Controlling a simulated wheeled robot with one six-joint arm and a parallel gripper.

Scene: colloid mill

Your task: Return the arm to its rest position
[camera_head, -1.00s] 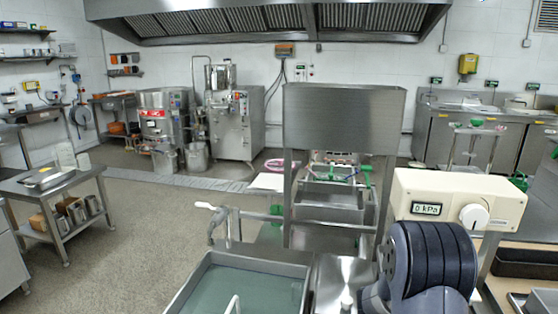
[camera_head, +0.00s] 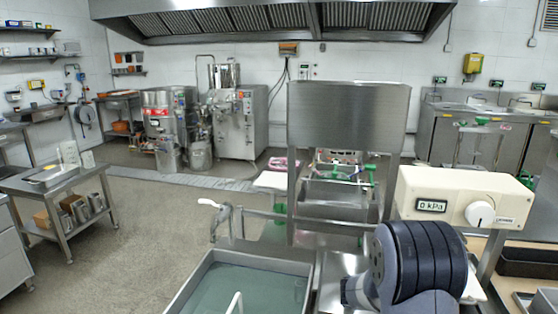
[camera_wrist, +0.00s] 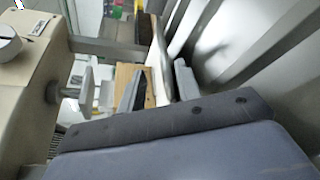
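My arm shows at the lower right of the head view as a dark ribbed joint (camera_head: 420,262), in front of the cream gauge box (camera_head: 460,205) reading 0 kPa. In the wrist view my gripper (camera_wrist: 158,85) has its two grey fingers apart, with no held object visible between them. The cream box (camera_wrist: 35,85) and its white knob (camera_wrist: 6,42) stand at the left of the wrist view. My fingertips cannot be made out clearly in the head view.
A steel basin of greenish liquid (camera_head: 205,268) stands at the bottom centre, beside a white-handled tap (camera_head: 222,215). A steel panel on a frame (camera_head: 345,115) rises behind. A side table (camera_head: 60,185) is at left. Open floor (camera_head: 150,225) lies between.

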